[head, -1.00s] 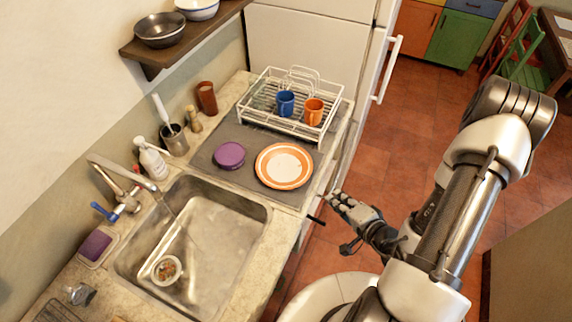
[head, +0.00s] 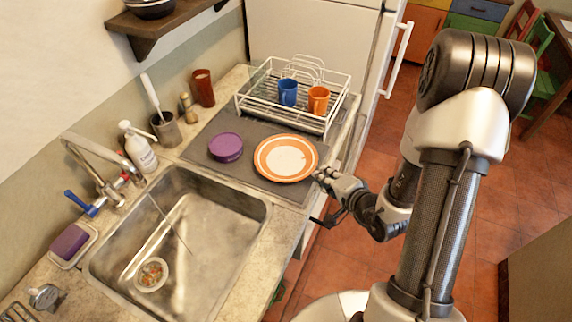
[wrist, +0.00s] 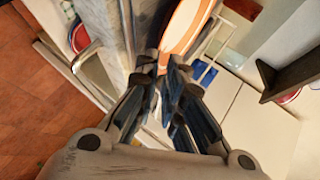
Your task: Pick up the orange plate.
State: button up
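The orange plate (head: 286,158), with a white centre and an orange rim, lies flat on the dark grey mat on the counter. My gripper (head: 322,176) is at the plate's right edge in the head view, with its fingertips towards the rim. In the wrist view my gripper (wrist: 160,66) has its two dark fingers apart with a narrow gap. The plate (wrist: 184,32) shows just beyond the fingertips, partly cut off by the picture's top. Whether the fingers touch the rim cannot be told.
A purple round item (head: 226,147) sits left of the plate. Behind is a white dish rack (head: 336,112) with a blue mug (head: 288,92) and an orange mug (head: 318,99). The sink (head: 243,268) is in front, and a fridge (head: 310,35) stands behind.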

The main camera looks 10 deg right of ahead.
aim_at(313, 178)
jog(key=b+x, duration=0.1)
jog(key=x, duration=0.4)
jog(key=shift+w+a+f, duration=0.25)
jog(key=shift+f, duration=0.05)
jog(key=shift+c, duration=0.5)
grip_shut()
jog(key=shift+r, duration=0.15)
